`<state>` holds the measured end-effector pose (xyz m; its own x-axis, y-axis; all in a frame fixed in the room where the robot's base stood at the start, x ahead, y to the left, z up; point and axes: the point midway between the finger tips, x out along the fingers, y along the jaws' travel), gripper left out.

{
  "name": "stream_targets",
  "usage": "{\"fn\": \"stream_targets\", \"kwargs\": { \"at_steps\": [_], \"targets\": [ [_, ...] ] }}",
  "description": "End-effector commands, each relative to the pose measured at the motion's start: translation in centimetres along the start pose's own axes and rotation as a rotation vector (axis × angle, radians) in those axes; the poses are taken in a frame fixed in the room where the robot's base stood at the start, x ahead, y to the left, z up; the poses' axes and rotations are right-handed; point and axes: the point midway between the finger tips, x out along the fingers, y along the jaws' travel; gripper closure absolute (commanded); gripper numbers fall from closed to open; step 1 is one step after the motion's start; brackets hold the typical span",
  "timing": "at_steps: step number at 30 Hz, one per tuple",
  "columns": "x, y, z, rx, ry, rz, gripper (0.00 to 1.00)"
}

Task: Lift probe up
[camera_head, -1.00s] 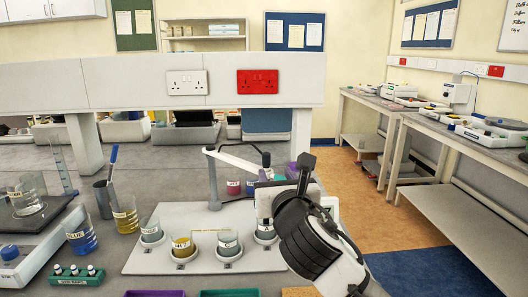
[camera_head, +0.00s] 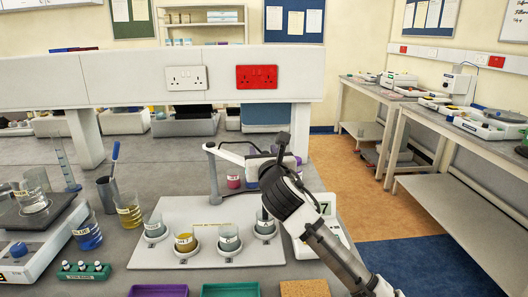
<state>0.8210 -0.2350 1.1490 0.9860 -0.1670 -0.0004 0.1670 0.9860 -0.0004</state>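The stand's arm reaches right to a pale head beside my gripper. The probe itself is not clearly seen; my gripper and wrist cover that spot. My gripper (camera_head: 266,160) is at the end of the stand's arm, above the rightmost beaker (camera_head: 264,222). Whether it touches the stand's head, and whether its fingers are open or shut, I cannot tell. A meter with a display (camera_head: 326,208) stands right of the tray, partly behind my arm.
Several beakers sit in the tray, including one with yellow liquid (camera_head: 185,243). Purple (camera_head: 158,291) and green (camera_head: 230,290) trays lie in front. A shelf unit (camera_head: 130,77) spans the back.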

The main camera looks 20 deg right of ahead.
Motion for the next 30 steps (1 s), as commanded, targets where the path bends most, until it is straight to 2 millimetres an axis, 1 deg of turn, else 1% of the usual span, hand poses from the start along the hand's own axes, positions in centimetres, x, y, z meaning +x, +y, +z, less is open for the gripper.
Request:
{"fn": "stream_targets", "kwargs": {
  "at_steps": [2,3,9,12,18,20,23,27,30],
  "targets": [
    [0.0,0.0,0.0,0.0,0.0,0.0,0.6],
    [0.0,0.0,0.0,0.0,0.0,0.0,0.63],
    [0.0,0.0,0.0,0.0,0.0,0.0,0.89],
    [-0.1,0.0,0.0,0.0,0.0,0.0,1.0],
    [-0.1,0.0,0.1,0.0,0.0,0.0,1.0],
    [-0.1,0.0,0.5,-0.001,-0.001,-0.001,1.0],
    [-0.1,0.0,2.6,-0.003,-0.003,-0.001,1.0],
    [-0.1,0.0,5.9,-0.004,-0.002,-0.002,1.0],
    [-0.1,0.0,7.4,-0.002,-0.001,-0.001,1.0]
  ]
}}
